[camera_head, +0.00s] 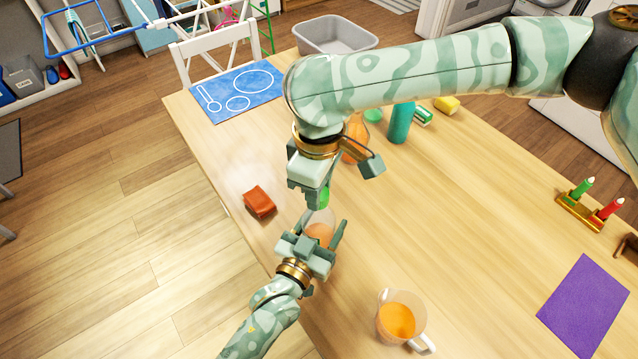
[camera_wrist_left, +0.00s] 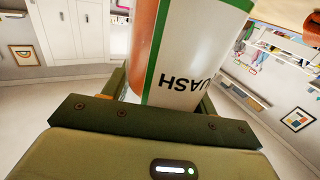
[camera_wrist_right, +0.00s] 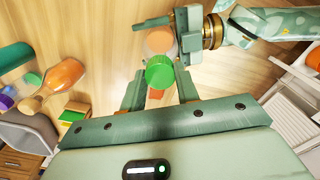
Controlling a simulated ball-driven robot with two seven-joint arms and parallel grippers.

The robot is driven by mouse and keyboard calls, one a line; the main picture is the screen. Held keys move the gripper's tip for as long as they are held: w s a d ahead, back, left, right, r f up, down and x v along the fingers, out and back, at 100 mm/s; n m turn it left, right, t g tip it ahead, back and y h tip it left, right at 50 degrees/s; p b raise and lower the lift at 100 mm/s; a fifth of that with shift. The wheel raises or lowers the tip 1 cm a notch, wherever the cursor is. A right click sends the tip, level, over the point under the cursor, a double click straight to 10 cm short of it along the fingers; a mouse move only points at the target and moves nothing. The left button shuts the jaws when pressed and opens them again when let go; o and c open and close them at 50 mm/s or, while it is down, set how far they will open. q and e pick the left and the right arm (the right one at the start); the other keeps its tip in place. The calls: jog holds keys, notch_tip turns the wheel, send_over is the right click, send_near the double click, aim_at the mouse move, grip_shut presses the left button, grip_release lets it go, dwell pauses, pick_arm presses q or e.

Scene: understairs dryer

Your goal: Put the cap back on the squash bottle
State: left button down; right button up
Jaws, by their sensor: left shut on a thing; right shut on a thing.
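The squash bottle (camera_head: 319,231), with orange contents, stands near the table's left edge. In the left wrist view its label (camera_wrist_left: 195,75) reads "UASH" upside down. My left gripper (camera_head: 322,240) is shut around the bottle's body. My right gripper (camera_head: 316,192) comes from above and is shut on the green cap (camera_head: 324,197). The cap is right over the bottle's top. In the right wrist view the cap (camera_wrist_right: 160,73) sits between the fingers, with the orange bottle (camera_wrist_right: 160,41) just beyond. I cannot tell whether cap and neck touch; the neck is hidden.
A red-brown block (camera_head: 259,202) lies left of the bottle. A jug of orange drink (camera_head: 397,318) stands at the front. An orange carafe (camera_head: 355,140) and teal cylinder (camera_head: 400,123) stand behind my right arm. A purple mat (camera_head: 584,307) lies right. The middle is clear.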

jog(key=m, duration=0.6)
jog(key=shift+w+m, duration=0.1)
jog(key=shift+m, duration=0.3)
jog(key=m, duration=0.6)
jog(key=shift+m, duration=0.4)
jog(key=m, duration=0.6)
jog(key=shift+m, duration=0.4)
jog(key=m, duration=0.5)
jog(key=o, duration=0.9)
jog(key=shift+o, duration=0.2)
jog(key=shift+r, duration=2.2)
jog(key=shift+c, duration=0.3)
